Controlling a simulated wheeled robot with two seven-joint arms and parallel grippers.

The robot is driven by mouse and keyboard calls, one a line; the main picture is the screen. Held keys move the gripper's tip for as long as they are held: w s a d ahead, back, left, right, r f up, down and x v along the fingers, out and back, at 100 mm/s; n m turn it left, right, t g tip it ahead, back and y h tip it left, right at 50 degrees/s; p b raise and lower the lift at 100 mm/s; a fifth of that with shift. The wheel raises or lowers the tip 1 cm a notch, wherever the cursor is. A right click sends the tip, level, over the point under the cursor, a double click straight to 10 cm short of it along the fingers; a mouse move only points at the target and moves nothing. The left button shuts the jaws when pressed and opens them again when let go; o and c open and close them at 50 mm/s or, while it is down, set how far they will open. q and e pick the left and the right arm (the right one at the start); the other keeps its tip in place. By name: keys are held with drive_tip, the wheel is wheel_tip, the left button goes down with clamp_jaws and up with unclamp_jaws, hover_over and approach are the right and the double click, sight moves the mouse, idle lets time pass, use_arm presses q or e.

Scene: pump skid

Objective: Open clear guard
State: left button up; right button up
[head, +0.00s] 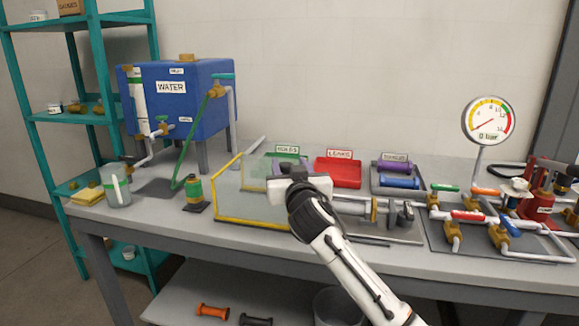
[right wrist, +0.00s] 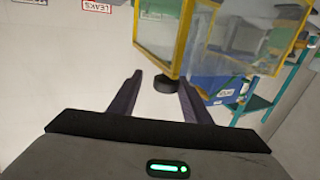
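The clear guard (head: 238,200) is a see-through box with yellow edges on the bench, left of centre in the head view. In the right wrist view its clear panel (right wrist: 155,25) and yellow edges fill the upper middle. A dark round knob (right wrist: 157,85) sits at the guard's lower corner there. My right gripper (head: 287,172) is at the guard's right side in the head view, partly hiding it. In the right wrist view its two fingers (right wrist: 160,95) are apart, with the knob between or just beyond their tips; contact is unclear. My left gripper is not in view.
A red tray (head: 338,175) and a grey tray (head: 398,188) lie behind my right arm. Pipes with valves (head: 470,216) and a gauge (head: 488,120) occupy the right.

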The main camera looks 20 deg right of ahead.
drive_tip(key=shift+s, duration=0.1)
drive_tip(key=v, duration=1)
drive_tip(key=shift+s, duration=0.15)
idle(0.4)
